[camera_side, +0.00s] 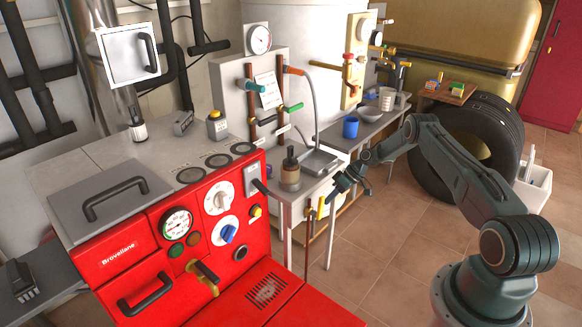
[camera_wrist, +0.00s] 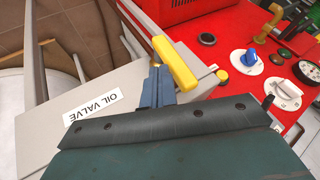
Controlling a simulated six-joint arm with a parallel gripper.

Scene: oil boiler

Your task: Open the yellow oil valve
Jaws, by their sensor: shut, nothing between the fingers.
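The yellow oil valve handle (camera_wrist: 176,62) is a bar that lies slantwise just beyond my fingertips in the wrist view. In the side view the yellow handle (camera_side: 321,207) is small and stands near upright at the right end of the red boiler. My gripper (camera_wrist: 157,72) is shut and empty, with its fingertips beside the yellow handle. I cannot tell whether they touch it. In the side view my gripper (camera_side: 334,192) is just right of the handle. A white "OIL VALVE" label (camera_wrist: 92,106) lies on the grey panel. My gripper body hides the lower part of the wrist view.
The red boiler (camera_side: 185,240) stands left of the valve, with knobs and gauges on its front. Pipes run below the valve. The tiled floor (camera_side: 400,240) to the right is open.

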